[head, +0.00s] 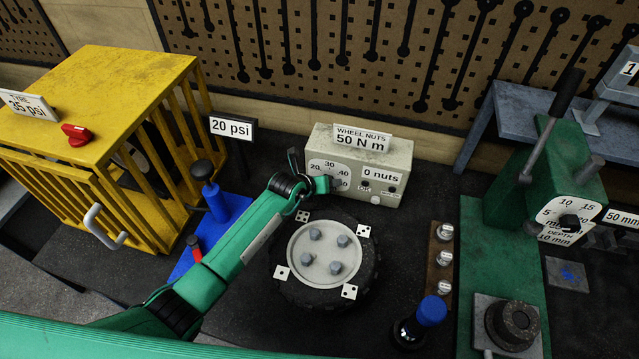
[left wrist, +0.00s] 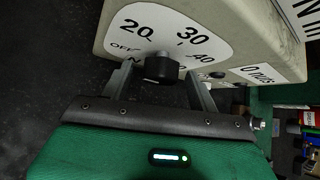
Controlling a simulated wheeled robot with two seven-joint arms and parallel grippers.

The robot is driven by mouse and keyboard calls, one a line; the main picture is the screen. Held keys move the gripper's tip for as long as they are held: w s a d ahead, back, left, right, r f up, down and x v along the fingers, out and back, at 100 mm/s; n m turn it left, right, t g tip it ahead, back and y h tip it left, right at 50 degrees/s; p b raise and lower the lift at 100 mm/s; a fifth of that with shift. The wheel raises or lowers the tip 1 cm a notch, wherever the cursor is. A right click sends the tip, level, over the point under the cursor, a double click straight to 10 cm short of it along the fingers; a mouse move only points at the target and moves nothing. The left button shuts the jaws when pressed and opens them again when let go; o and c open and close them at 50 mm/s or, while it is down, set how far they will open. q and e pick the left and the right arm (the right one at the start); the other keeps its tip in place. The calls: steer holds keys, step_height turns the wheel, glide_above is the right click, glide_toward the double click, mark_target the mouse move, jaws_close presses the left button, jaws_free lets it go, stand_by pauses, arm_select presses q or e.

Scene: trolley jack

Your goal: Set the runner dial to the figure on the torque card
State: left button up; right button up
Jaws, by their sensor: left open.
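The runner box (head: 385,154) is a beige case behind the wheel. Its white dial plate (head: 318,174) carries 20, 30 and 40, partly covered by my gripper; OFF also shows in the left wrist view. The torque card (head: 362,137) on top reads WHEEL NUTS 50 N m. The dark dial knob (left wrist: 160,68) sits between the two fingers of my left gripper (left wrist: 156,88), which is open with a gap on each side. In the head view my left gripper (head: 326,184) is in front of the dial. Where the knob points is unclear. My right gripper is out of view.
A small panel (head: 381,174) on the box reads 0 nuts. A blue jack (head: 215,205) and yellow cage (head: 110,85) stand left.

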arm_select(q)
steer(key=b+v, duration=0.4)
steer(key=v, duration=0.9)
steer(key=shift+s+a+r+b, duration=0.2)
steer(key=shift+s+b, duration=0.1)
steer(key=shift+b, duration=0.1)
